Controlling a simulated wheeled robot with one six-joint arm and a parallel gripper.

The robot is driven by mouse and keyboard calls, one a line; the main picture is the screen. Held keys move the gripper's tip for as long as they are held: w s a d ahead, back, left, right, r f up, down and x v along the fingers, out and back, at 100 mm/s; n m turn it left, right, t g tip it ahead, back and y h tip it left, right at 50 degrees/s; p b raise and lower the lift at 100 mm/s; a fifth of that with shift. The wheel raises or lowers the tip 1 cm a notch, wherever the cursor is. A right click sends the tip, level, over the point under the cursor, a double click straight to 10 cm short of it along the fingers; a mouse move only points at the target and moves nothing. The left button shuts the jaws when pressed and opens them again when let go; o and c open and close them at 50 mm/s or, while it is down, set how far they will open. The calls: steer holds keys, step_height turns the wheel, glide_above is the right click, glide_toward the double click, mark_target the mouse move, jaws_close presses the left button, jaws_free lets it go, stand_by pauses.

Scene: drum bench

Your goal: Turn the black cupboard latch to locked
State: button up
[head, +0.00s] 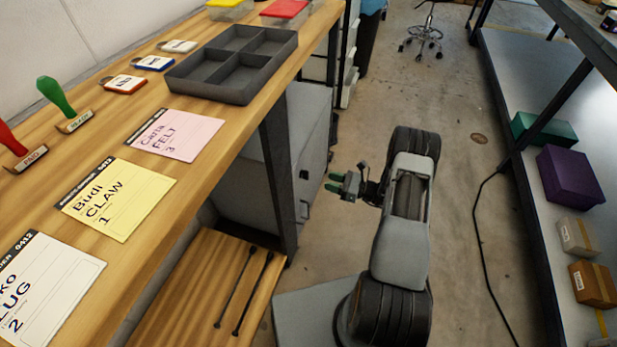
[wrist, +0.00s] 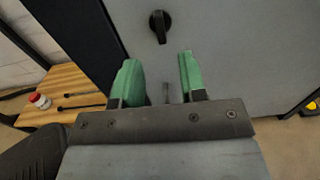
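The black cupboard latch (wrist: 160,26) is a dark knob on the grey cupboard door (wrist: 225,50) in the wrist view. Its grip bar stands roughly upright, slightly tilted. My gripper (wrist: 158,77) points at the door with its two green fingers apart and nothing between them. The latch lies just beyond the fingertips, apart from them, near the middle between them. In the head view my gripper (head: 335,182) is to the right of the grey cupboard (head: 245,185) under the bench. The latch is too small to make out clearly there.
A wooden bench (head: 190,185) with order cards, stamps and a dark divided tray (head: 240,58) stands above the cupboard. A low wooden shelf (head: 195,290) holds two black rods. A rack with boxes (head: 570,175) stands at right. A black cable (head: 478,240) lies on the open floor.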

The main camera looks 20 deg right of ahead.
mark_target(305, 175)
steer(key=b+x, duration=0.1)
steer(key=x, duration=0.7)
steer(key=shift+w+a, duration=0.25)
steer(key=shift+a, duration=0.05)
steer(key=shift+c, duration=0.2)
jaws_close()
